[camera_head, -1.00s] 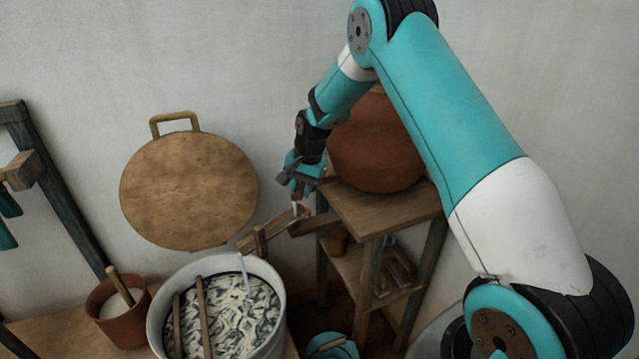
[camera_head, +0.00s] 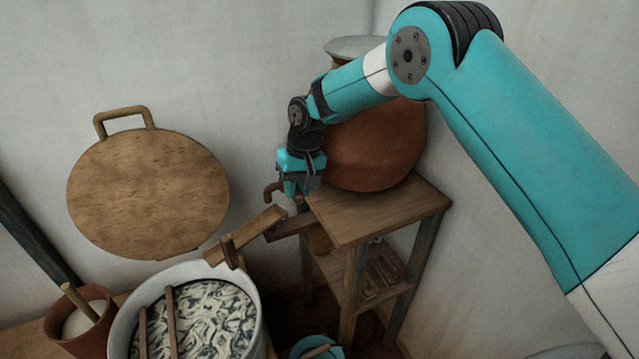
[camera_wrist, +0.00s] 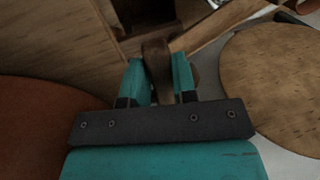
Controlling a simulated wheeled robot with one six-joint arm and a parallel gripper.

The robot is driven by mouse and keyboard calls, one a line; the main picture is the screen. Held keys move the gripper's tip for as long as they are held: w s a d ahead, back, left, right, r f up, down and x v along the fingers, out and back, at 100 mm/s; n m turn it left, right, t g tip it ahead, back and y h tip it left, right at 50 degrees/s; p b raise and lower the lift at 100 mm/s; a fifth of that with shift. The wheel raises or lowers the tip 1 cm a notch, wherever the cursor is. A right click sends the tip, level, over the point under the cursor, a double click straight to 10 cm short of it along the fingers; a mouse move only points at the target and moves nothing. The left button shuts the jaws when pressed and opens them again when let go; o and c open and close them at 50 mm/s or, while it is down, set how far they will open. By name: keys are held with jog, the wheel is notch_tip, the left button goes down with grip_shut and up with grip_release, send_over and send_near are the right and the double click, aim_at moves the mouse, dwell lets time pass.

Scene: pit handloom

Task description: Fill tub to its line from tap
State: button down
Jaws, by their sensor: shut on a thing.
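The pale tub (camera_head: 122,325) stands at the lower left in the head view, with pale and dark wet-looking strands in it and two sticks across it. No fill line is visible. A large clay jar (camera_head: 375,150) sits on a wooden stand. My gripper (camera_head: 296,190) is at the jar's left side. In the wrist view its teal fingers (camera_wrist: 158,80) are shut on a brown piece (camera_wrist: 156,58), apparently the tap's handle. A brown hooked spout (camera_head: 271,190) shows left of the gripper. A wooden trough (camera_head: 245,235) slopes from below it toward the tub. No stream shows.
The wooden stand (camera_head: 385,212) has a lower shelf holding small items. A round brown disc with a handle (camera_head: 148,195) is against the wall. A small clay pot with a stick (camera_head: 85,327) stands left of the tub. A teal bucket (camera_head: 318,347) is on the floor.

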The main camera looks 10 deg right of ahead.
jog(key=shift+w, duration=0.1)
dwell(0.4)
jog(key=c, duration=0.9)
grip_release()
jog(key=shift+d, duration=0.1)
jog(key=d+r, duration=0.1)
jog(key=r, duration=0.4)
jog(key=d+r, duration=0.1)
jog(key=r, duration=0.5)
jog(key=d+r, duration=0.1)
jog(key=r, duration=0.5)
jog(key=shift+w+d+r, duration=0.1)
jog(key=shift+w+d, duration=0.05)
jog(key=shift+w, duration=0.25)
